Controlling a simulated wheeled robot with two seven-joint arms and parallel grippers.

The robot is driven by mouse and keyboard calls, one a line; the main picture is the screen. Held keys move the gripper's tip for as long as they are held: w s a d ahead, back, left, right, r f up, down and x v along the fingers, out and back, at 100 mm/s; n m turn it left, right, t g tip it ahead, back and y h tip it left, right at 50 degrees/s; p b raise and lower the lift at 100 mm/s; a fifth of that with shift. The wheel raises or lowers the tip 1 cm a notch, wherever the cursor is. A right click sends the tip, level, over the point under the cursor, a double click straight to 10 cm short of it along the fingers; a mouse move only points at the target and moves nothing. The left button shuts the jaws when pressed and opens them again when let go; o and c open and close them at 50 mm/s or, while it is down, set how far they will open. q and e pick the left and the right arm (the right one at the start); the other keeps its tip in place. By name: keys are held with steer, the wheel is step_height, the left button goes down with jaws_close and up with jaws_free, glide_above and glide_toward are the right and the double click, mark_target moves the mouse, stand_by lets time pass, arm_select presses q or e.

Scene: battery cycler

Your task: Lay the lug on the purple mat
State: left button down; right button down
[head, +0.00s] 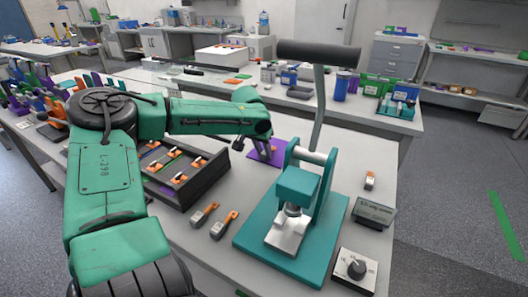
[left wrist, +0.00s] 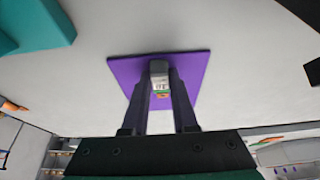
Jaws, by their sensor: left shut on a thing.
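The purple mat (head: 277,158) lies flat on the bench, behind and left of the teal press. It also shows in the left wrist view (left wrist: 193,63). My left gripper (left wrist: 160,75) is shut on a small grey and orange lug (left wrist: 159,72) and points down over the mat. The lug appears over the mat in the left wrist view; whether it touches the mat I cannot tell. In the head view the arm and fingers (head: 263,148) hide the lug. My right gripper is not in view.
The teal lever press (head: 262,240) stands just right of the mat. A dark divided tray (head: 190,190) with several orange-ended lugs is at left. A small display (head: 374,213) and dial box (head: 355,268) stand near the right edge.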

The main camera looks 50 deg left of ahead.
arm_select(q)
steer(key=shift+d, duration=0.1)
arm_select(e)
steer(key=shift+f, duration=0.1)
arm_select(q)
steer(key=c, duration=0.9)
jaws_free()
steer(key=shift+o, duration=1)
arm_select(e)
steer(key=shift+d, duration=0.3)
arm_select(q)
steer(key=shift+s+r, duration=0.15)
steer(key=shift+r, duration=0.35)
steer(key=v, duration=1.1)
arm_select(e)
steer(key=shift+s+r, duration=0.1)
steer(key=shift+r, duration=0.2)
arm_select(q)
steer(key=shift+r, duration=0.1)
